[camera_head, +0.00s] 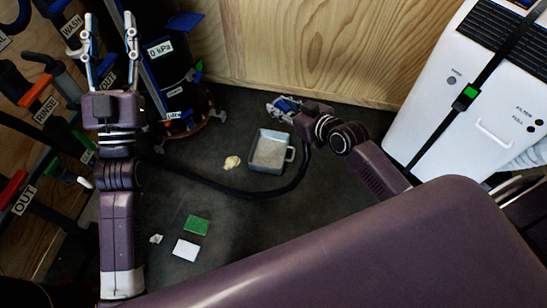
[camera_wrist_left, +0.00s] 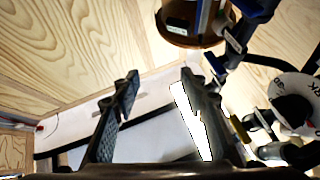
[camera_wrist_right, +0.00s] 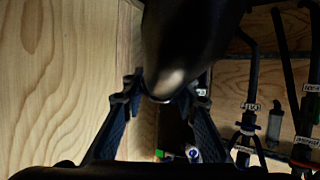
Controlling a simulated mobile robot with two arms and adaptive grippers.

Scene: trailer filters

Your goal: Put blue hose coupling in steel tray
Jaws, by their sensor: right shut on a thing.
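The steel tray (camera_head: 268,152), a small grey square pan with a handle on its right, lies on the dark floor. My right gripper (camera_head: 279,106) is just above and behind it in the head view. In the right wrist view, a dark rounded thing (camera_wrist_right: 190,40), which looks like the black hose, comes down between the fingers of my right gripper (camera_wrist_right: 165,88), which is shut on it. I cannot make out the blue hose coupling for sure. My left gripper (camera_head: 110,22) is open and empty at the upper left; it also shows in the left wrist view (camera_wrist_left: 158,80).
A black hose (camera_head: 245,194) curves across the floor below the tray. A dark canister (camera_head: 172,72) stands upper left, beside a hose rack (camera_head: 45,110). A white machine (camera_head: 475,85) stands right. A green pad (camera_head: 197,225) and white pad (camera_head: 187,250) lie on the floor.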

